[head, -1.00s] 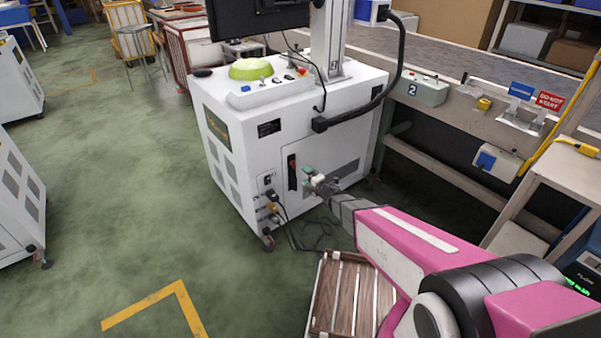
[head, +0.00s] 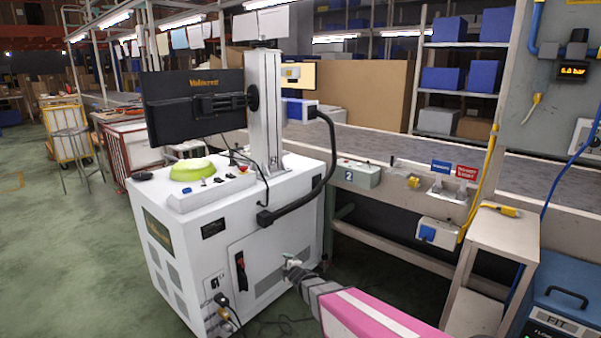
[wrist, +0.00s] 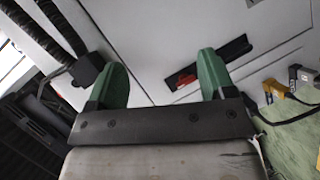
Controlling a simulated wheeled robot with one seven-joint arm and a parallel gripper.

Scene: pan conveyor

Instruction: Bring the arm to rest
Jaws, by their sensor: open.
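My arm, pink and white with a grey wrist, reaches in from the bottom of the head view. My gripper (head: 293,264) is in front of the lower front of a white machine cabinet (head: 275,236). In the wrist view its two green fingers (wrist: 165,82) stand wide apart with nothing between them. The cabinet's front panel, with a black slot and red switch (wrist: 190,78), shows behind the fingers. Whether the fingertips touch the cabinet cannot be told.
Plugs and cables (head: 222,305) hang at the cabinet's lower left. A monitor (head: 195,110) stands above it. A conveyor bench (head: 400,250) and a small stand (head: 508,240) are at the right. Green floor (head: 80,240) is open at the left.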

